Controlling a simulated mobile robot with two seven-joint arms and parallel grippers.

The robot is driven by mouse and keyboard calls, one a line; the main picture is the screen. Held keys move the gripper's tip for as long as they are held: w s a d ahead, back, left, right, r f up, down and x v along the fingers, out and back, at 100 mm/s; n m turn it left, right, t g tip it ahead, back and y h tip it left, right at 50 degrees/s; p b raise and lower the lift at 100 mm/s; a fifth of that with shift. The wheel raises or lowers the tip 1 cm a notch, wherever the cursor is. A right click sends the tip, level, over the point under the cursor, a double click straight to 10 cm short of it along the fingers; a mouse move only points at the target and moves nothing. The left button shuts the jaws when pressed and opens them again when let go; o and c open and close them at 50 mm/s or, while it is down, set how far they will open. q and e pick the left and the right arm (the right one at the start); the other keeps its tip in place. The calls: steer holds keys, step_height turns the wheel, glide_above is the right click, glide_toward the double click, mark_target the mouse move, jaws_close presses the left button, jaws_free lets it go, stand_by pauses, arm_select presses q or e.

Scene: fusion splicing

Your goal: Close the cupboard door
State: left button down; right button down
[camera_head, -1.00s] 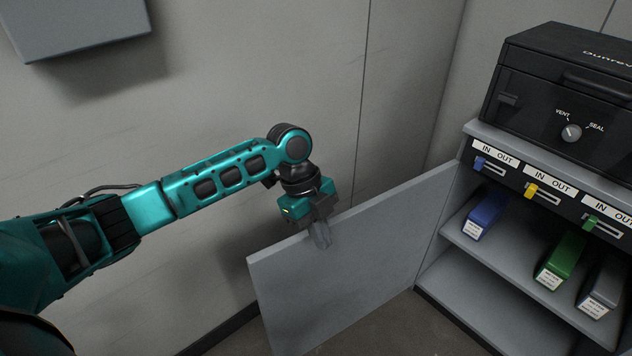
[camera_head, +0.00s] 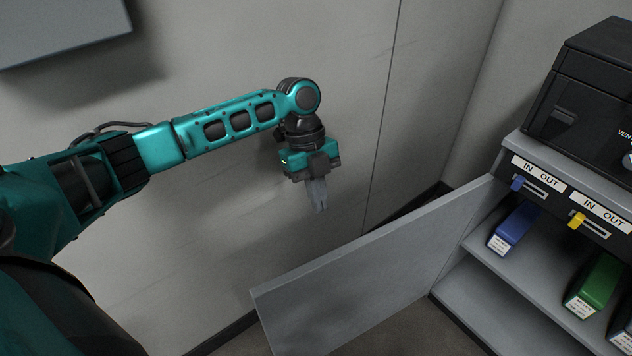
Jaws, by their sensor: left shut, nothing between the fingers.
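The grey cupboard door (camera_head: 375,275) stands wide open, swung out to the left from the cupboard (camera_head: 478,290). My left gripper (camera_head: 318,208) points down with its fingers shut and empty. It shows above the door's top edge in the picture, on the wall side, apart from the door as far as I can tell. The open cupboard shows a shelf with a blue cartridge (camera_head: 512,228), a green one (camera_head: 594,287) and part of a dark one (camera_head: 622,328). My right gripper is not in view.
A black case (camera_head: 585,95) stands on the cupboard top. Sliders under IN/OUT labels (camera_head: 538,171) line its front. A grey wall (camera_head: 225,60) runs behind my arm, with a grey box (camera_head: 62,28) at upper left. Bare floor shows below the door.

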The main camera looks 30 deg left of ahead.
arm_select(q)
steer(key=s+d+f, duration=0.2)
steer(key=d+f, duration=0.1)
steer(key=d, duration=0.1)
steer(key=shift+s+d+f+b, duration=0.3)
steer(key=shift+s+d+f, duration=0.05)
steer(key=shift+s+f, duration=0.05)
